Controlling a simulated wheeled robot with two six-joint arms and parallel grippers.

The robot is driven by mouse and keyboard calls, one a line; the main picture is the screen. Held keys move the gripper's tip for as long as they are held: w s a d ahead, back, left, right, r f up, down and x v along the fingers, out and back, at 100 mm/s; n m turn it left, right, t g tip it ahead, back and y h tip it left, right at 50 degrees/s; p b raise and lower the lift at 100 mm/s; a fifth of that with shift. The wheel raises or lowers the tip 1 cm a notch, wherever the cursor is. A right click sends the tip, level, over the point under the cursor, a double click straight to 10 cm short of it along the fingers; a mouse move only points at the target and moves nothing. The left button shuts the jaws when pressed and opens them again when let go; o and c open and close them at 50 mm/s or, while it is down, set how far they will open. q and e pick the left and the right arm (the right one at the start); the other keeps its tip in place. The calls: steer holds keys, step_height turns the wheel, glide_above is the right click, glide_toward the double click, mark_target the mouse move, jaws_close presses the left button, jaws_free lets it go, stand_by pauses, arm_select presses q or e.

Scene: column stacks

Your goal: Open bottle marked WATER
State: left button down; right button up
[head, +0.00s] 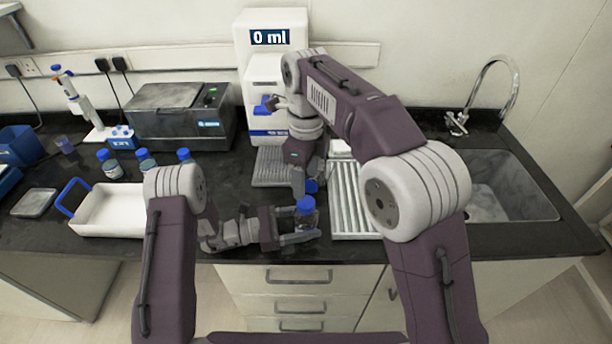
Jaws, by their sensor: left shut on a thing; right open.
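A small bottle with a blue cap (306,204) is held upright between the fingers of my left gripper (300,232), near the counter's front edge. Its label is too small to read, so I cannot tell whether it says WATER. My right gripper (305,185) points down just behind the bottle; it is open, and its fingertips are mostly hidden.
Several blue-capped bottles (110,164) stand behind a white tray (110,211) at left. A dispenser reading "0 ml" (271,60) stands behind my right arm. A white ribbed rack (352,205) lies right of the held bottle, then a sink (500,190).

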mark_target(306, 202)
step_height(306, 202, down, 8)
jaws_close()
steer(key=n, duration=0.4)
steer(key=shift+n, duration=0.4)
steer(key=n, duration=0.9)
steer(key=shift+n, duration=0.4)
steer(key=n, duration=0.6)
steer(key=shift+r+n, duration=0.1)
steer(key=shift+n, duration=0.2)
steer(key=n, duration=0.6)
steer(key=shift+n, duration=0.3)
steer(key=n, duration=0.9)
steer(key=shift+n, duration=0.4)
steer(key=n, duration=1.2)
steer(key=shift+n, duration=0.4)
steer(key=n, duration=0.5)
steer(key=shift+r+n, duration=0.1)
steer(key=shift+n, duration=0.2)
steer(key=n, duration=0.3)
